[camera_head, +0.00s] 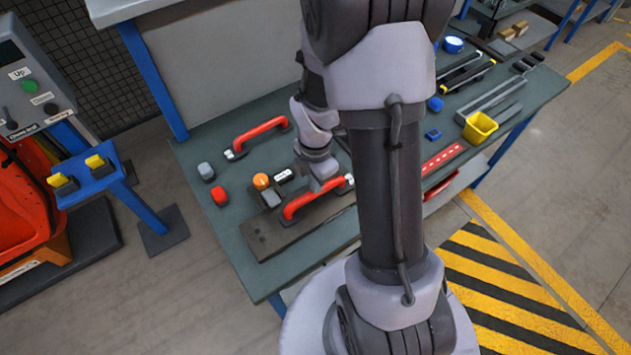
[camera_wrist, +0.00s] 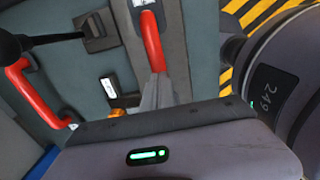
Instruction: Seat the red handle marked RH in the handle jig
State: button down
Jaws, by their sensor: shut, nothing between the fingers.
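I cannot read which one is RH. My gripper (camera_head: 324,182) is shut and empty, close over the handle on the plate. Its fingers (camera_wrist: 158,92) hide that handle's near end.
A yellow bin (camera_head: 480,128) stands at the right. My arm hides the table's middle.

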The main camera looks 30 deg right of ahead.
jog(key=shift+f+b, duration=0.4)
jog(key=shift+f, duration=0.1)
dwell(0.3)
notch_tip(320, 180, up, 7)
jog(key=p, duration=0.6)
jog(key=shift+r, duration=0.2)
jog(key=shift+f, duration=0.15)
notch_tip(320, 180, up, 18)
jog(key=p, duration=0.5)
jog(key=shift+f, duration=0.25)
dwell(1.3)
